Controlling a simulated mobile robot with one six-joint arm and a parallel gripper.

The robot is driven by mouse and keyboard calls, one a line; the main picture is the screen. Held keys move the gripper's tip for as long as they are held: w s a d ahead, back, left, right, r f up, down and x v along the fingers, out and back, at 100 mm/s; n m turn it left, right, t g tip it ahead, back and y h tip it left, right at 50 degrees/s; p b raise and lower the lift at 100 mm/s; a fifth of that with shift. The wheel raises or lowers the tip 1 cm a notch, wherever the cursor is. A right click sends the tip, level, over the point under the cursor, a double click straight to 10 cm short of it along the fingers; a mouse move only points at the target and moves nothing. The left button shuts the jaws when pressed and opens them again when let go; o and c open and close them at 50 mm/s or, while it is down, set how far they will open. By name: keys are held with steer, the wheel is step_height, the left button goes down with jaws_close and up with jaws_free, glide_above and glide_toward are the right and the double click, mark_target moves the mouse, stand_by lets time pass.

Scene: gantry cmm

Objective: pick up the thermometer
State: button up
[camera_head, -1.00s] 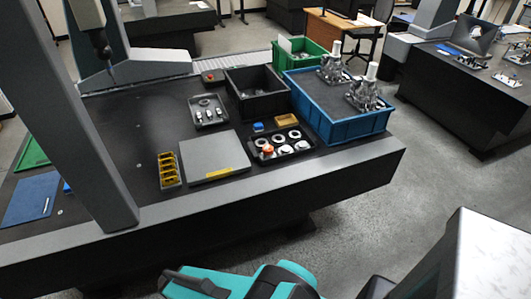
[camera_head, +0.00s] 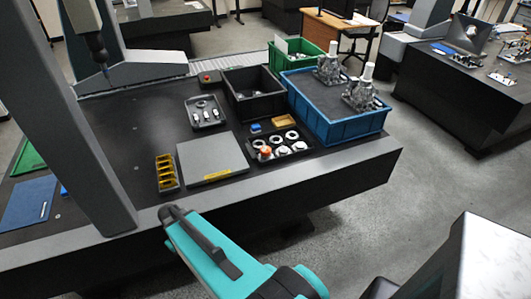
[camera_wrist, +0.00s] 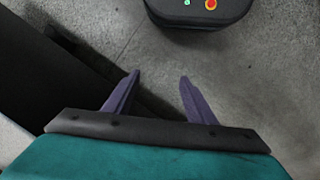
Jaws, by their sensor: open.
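I cannot make out for certain which object is the thermometer. A small blue item (camera_head: 256,128) lies on the dark table behind the tray of rings, beside a small yellow-orange item (camera_head: 280,122); both are too small to identify. My gripper (camera_wrist: 159,80) is open and empty in the wrist view, with two purple fingers apart above the grey floor. In the head view my teal arm reaches up to the table's front edge, and its fingers cannot be made out there.
On the dark table (camera_head: 130,150) stand a grey plate (camera_head: 210,155), a yellow-bin rack (camera_head: 165,172), a black ring tray (camera_head: 262,159), a black bin (camera_head: 236,98), a blue crate (camera_head: 320,124) and a green crate (camera_head: 282,55). A grey gantry column (camera_head: 75,140) rises at left.

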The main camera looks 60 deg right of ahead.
mark_target(266, 151)
steer(key=w+d+r+m+t+b, duration=0.1)
steer(key=d+r, duration=0.3)
steer(key=d, duration=0.4)
steer(key=w+d+r+m+t+h+b, duration=0.1)
steer(key=w+d+r, duration=0.3)
steer(key=d, duration=0.5)
steer(key=w+d+r+m+t+b, duration=0.1)
steer(key=d+r, duration=0.3)
steer(key=d, duration=0.4)
steer(key=shift+w+d+r+m+b, duration=0.2)
steer(key=shift+w+m, duration=0.25)
steer(key=shift+w+d+r+m+b, duration=0.15)
steer(key=shift+w+r+m, duration=0.05)
steer(key=shift+w+m, duration=0.25)
steer(key=s+d+r+m+h+b, duration=0.1)
steer(key=d+r, duration=0.3)
steer(key=d, duration=0.4)
steer(key=s+d+r+m+t+b, duration=0.1)
steer(key=s+d+r+m+b, duration=0.1)
steer(key=d, duration=0.5)
steer(key=s+d+r+m+t+h+b, duration=0.1)
steer(key=s+d+r+m+b, duration=0.1)
steer(key=d+r, duration=0.4)
steer(key=s+d+m, duration=0.1)
steer(key=s+d, duration=0.1)
steer(key=shift+d+h, duration=0.3)
